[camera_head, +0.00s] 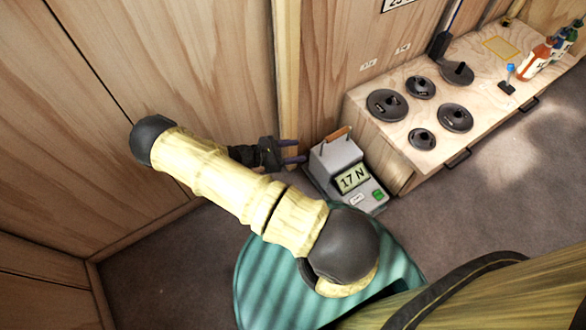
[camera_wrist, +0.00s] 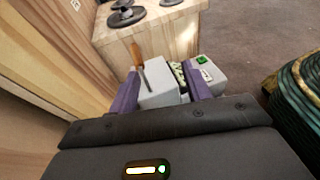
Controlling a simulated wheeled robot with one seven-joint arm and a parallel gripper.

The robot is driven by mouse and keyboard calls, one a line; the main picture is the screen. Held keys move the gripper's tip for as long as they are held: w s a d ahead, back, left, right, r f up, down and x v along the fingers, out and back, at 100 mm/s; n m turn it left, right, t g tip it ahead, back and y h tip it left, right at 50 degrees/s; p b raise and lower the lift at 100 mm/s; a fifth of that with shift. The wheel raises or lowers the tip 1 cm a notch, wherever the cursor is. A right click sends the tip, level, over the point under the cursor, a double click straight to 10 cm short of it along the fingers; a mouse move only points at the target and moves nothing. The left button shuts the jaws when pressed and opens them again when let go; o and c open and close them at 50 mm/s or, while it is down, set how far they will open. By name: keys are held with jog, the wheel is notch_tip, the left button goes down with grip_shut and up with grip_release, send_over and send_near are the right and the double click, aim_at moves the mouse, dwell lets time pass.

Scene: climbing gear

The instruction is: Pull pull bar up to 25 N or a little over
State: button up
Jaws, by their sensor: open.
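The force gauge (camera_head: 322,172) is a grey box on the floor by the wooden wall. Its display (camera_head: 352,178) reads 17 N, and a green button (camera_head: 378,195) sits beside it. The pull bar (camera_head: 338,134) is an orange-brown grip on top of the gauge; in the wrist view it shows as an upright-looking bar (camera_wrist: 136,54) on a thin metal rod. My gripper (camera_head: 299,151) is open and empty, just left of the gauge and bar. In the wrist view the gauge lies beyond and between my purple fingers (camera_wrist: 160,72), with the bar near the left fingertip, apparently untouched.
A low wooden bench (camera_head: 420,165) with several black weight discs stands to the right of the gauge, with bottles (camera_head: 536,60) and a small blue-topped lever (camera_head: 510,70) at its far end. The wooden wall (camera_head: 200,60) is close behind my arm. Carpet (camera_head: 480,205) is open in front.

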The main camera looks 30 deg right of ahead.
aim_at(333, 137)
notch_tip(333, 137, down, 10)
jog(key=w+d+n+t+h+b, duration=0.1)
jog(key=w+n+t+h+b, duration=0.1)
jog(key=n+t+h+b, duration=0.1)
jog(key=shift+w+d+n+t+b, duration=0.15)
jog(key=shift+w+n+t+b, duration=0.35)
jog(key=shift+n+b, duration=0.6)
jog(key=shift+s, duration=0.15)
jog(key=d+b, duration=0.2)
jog(key=d, duration=0.3)
jog(key=d+b, duration=0.2)
jog(key=d, duration=0.4)
jog(key=w+d+b, duration=0.1)
jog(key=d+b, duration=0.1)
jog(key=d, duration=0.4)
jog(key=shift+w+d, duration=0.1)
jog(key=shift+d, duration=0.05)
grip_shut()
